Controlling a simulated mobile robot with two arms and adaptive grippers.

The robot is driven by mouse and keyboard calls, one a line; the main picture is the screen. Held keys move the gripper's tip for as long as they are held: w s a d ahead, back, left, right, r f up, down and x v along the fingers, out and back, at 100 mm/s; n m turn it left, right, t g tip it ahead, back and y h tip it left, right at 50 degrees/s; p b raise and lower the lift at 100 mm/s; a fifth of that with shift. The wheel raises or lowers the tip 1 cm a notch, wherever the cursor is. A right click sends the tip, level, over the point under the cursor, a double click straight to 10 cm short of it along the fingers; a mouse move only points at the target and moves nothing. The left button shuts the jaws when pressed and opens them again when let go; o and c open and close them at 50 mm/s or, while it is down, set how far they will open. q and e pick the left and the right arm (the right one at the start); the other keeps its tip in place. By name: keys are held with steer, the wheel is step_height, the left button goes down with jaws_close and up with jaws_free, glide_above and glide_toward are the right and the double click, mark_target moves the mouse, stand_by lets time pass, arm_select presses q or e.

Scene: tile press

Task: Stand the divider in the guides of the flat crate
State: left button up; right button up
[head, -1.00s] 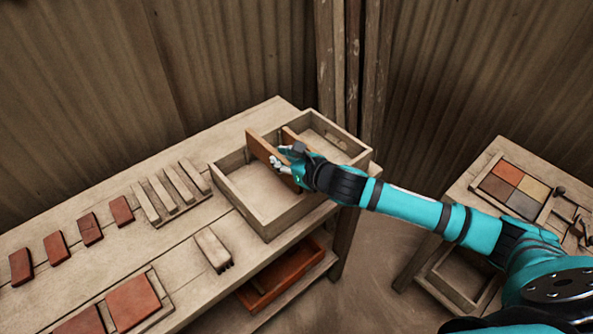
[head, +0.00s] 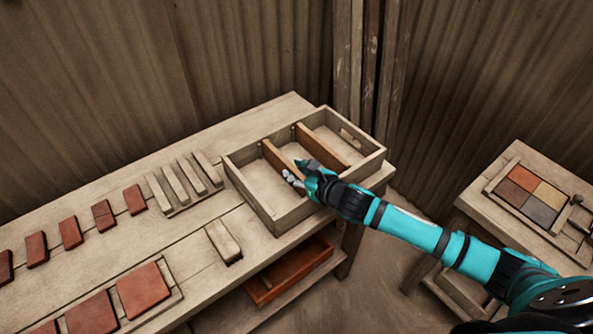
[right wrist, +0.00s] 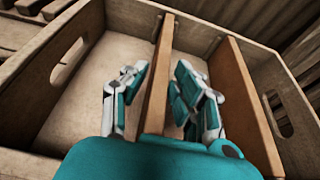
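The flat crate (head: 260,203) is a shallow wooden box at the far end of the bench. The brown divider (head: 276,157) stands upright across it, its top about level with the rim. In the right wrist view the divider (right wrist: 158,80) runs between the fingers of my right gripper (right wrist: 158,95). The fingers are open, with a gap on each side of the board. In the head view my right gripper (head: 297,174) is at the divider's near end. The near end's fit in its guide is hidden. My left gripper is out of view.
A second brown divider (head: 322,147) stands to the right in the crate, close to my right fingers in the wrist view (right wrist: 250,100). A wooden block (head: 223,241) and slatted rack (head: 185,186) are left of the crate. A side table (head: 480,202) stands right.

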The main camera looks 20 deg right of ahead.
steer(key=shift+o, duration=0.6)
steer(key=shift+r, duration=0.1)
steer(key=b+v, duration=0.1)
steer(key=v, duration=1.1)
